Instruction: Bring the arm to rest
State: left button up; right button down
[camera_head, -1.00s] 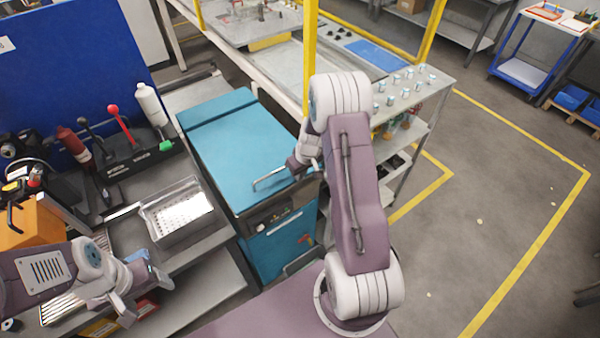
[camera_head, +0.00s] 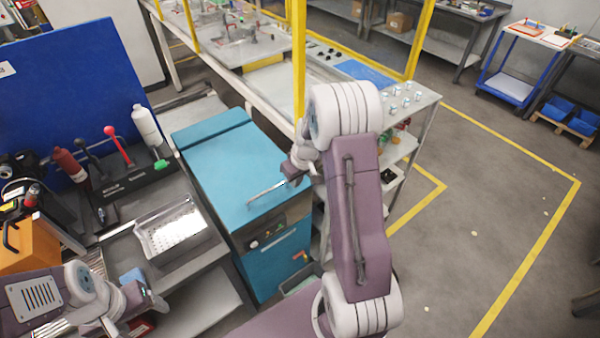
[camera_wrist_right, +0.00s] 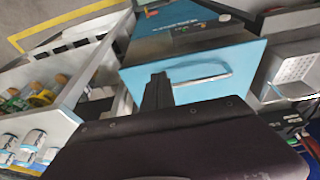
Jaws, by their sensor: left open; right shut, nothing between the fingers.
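My right arm rises in the middle of the head view. Its gripper (camera_head: 290,173) is shut and empty, by the handle (camera_head: 266,192) on the teal lidded machine (camera_head: 231,165). In the right wrist view the dark fingers (camera_wrist_right: 157,90) point at the teal panel, beside the left end of the handle (camera_wrist_right: 203,76); I cannot tell whether they touch it. My left gripper (camera_head: 140,302) is open at the lower left of the head view, low over the bench edge; its fingertips are hard to make out.
A perforated metal tray (camera_head: 172,232) and a black rack (camera_head: 128,180) with bottles stand on the left bench. A shelf cart (camera_head: 412,110) with small cans is behind my right arm. Open floor (camera_head: 480,210) with yellow lines lies to the right.

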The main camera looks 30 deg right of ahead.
pick_arm(q)
jog(key=shift+w+f, duration=0.25)
jog(key=shift+f, duration=0.05)
pick_arm(e)
jog(key=v, duration=0.4)
jog(key=shift+r, duration=0.25)
jog(key=shift+s, duration=0.1)
